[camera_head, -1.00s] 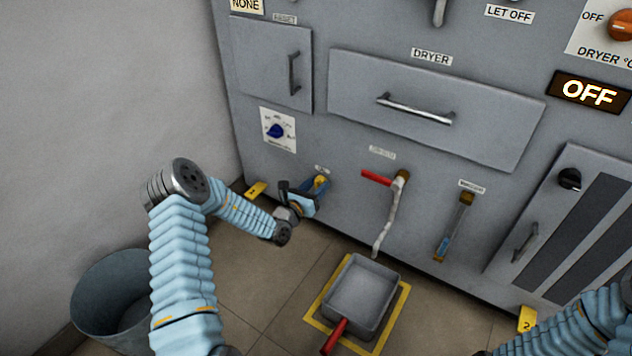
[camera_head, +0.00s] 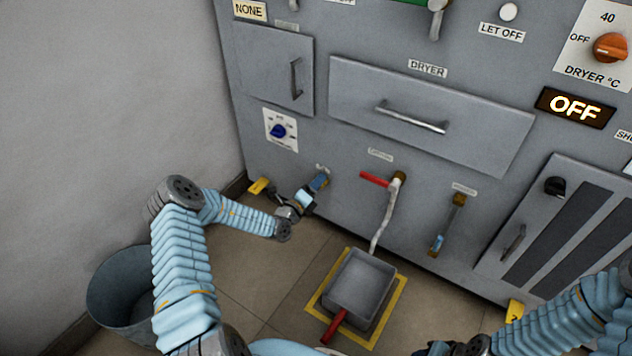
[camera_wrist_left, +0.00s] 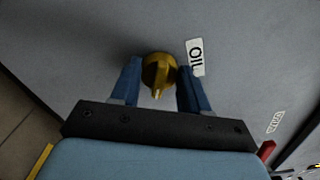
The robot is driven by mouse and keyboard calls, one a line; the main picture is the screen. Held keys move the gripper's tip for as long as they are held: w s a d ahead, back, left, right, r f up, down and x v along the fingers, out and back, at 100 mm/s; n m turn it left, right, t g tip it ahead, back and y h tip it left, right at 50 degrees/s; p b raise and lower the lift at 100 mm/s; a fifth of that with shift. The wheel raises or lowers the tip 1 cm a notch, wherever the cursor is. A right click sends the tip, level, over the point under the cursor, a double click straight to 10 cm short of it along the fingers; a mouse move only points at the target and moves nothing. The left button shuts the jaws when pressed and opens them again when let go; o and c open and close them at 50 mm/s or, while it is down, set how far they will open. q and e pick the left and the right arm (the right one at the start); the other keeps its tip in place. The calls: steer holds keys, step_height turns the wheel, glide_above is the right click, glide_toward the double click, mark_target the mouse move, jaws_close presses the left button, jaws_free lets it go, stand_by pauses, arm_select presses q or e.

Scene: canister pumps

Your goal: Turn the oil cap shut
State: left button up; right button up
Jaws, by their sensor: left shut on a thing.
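The brass oil cap (camera_wrist_left: 158,72) is on the grey panel, beside the OIL label (camera_wrist_left: 195,57) in the left wrist view. Its raised grip points down in that view. My left gripper (camera_wrist_left: 161,80) has its two blue fingers on either side of the cap and is shut on it. In the head view my left gripper (camera_head: 319,183) is at the low left of the panel and mostly hides the cap. My right gripper (camera_head: 455,347) is at the bottom edge of the head view, cut off, so its jaws cannot be made out.
A red-handled valve (camera_head: 375,179) with a hanging hose is right of the cap. Below it, a grey pan (camera_head: 358,280) stands on a yellow-outlined floor square. A sight tube (camera_head: 447,228) is further right. A grey bucket (camera_head: 105,285) stands by the left wall.

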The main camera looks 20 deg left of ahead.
arm_select(q)
steer(key=n, duration=2.3)
steer(key=shift+d+f, duration=0.15)
steer(key=shift+f, duration=0.25)
steer(key=o, duration=1)
steer(key=s, duration=0.4)
steer(key=s+a+p, duration=0.1)
steer(key=s, duration=0.8)
steer(key=shift+s+a, duration=0.4)
